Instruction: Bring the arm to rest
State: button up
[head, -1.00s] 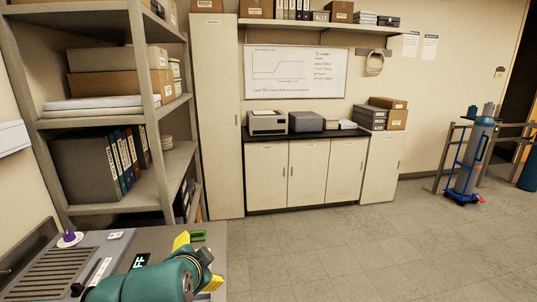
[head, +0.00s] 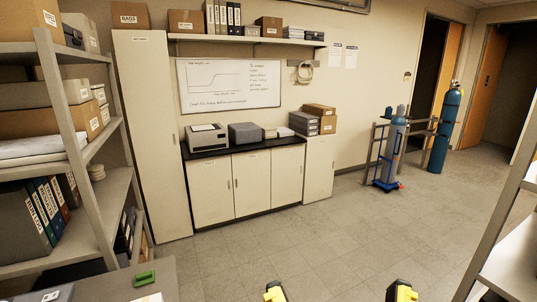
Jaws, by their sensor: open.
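My gripper (head: 338,292) shows at the bottom edge of the head view. Its two yellow-and-black fingertips stand wide apart, with only floor visible between them. It is open and empty. The rest of my gripper and the arm are below the picture and hidden. The fingertips are to the right of the grey bench top (head: 105,287) and clear of it in the picture.
A green object (head: 144,279) lies on the bench top. Open shelving (head: 105,200) stands at left, and another rack (head: 515,262) at right. Low cabinets (head: 250,185) line the back wall. A gas cylinder (head: 393,145) stands on a blue cart. The middle floor is clear.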

notch_tip(320, 180, up, 23)
jog(key=p, duration=2)
jog(key=shift+r, duration=0.2)
